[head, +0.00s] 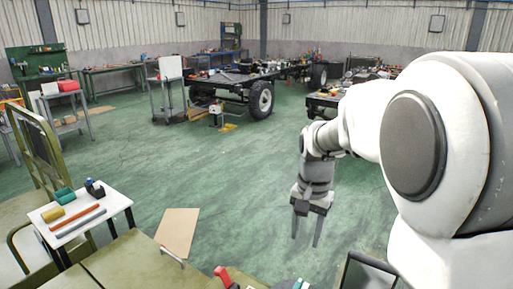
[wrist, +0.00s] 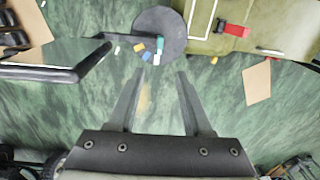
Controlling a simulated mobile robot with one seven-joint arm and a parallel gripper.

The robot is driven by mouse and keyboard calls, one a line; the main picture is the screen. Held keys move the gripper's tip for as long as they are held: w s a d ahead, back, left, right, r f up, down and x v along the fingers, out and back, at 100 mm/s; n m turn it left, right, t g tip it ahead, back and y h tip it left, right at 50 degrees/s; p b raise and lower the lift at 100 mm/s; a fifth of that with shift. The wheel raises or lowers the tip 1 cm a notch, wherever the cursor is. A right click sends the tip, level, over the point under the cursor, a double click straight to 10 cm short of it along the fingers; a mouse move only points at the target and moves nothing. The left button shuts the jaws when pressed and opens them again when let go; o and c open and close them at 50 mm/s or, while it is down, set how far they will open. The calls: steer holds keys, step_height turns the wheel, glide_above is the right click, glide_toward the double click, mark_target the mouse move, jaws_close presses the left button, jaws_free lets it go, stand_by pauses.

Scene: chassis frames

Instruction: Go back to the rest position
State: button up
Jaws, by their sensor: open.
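My gripper (head: 306,228) hangs from my white arm on the right of the head view, pointing down over the green floor (head: 255,185). Its two fingers are apart with nothing between them. In the wrist view my gripper (wrist: 163,72) also shows open and empty. Past its fingertips is a round grey surface (wrist: 170,25) with small blue, yellow, teal and white items on it. The fingers look clear of everything.
A small white table (head: 80,222) with rolls and tools stands at the left. An olive surface (head: 125,262) with a red-handled item (head: 223,276) lies in front. A brown board (head: 178,232) is near it. A wheeled chassis (head: 240,85) stands farther back. The middle floor is clear.

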steer(key=s+r+n+t, duration=0.2)
steer(key=s+r+n, duration=0.1)
steer(key=s, duration=0.6)
steer(key=s+r+n+t, duration=0.3)
steer(key=s+r, duration=0.1)
steer(key=s, duration=0.6)
steer(key=shift+r+n, duration=0.35)
steer(key=shift+n, duration=0.05)
steer(key=shift+s+d, duration=0.1)
steer(key=shift+d, duration=0.1)
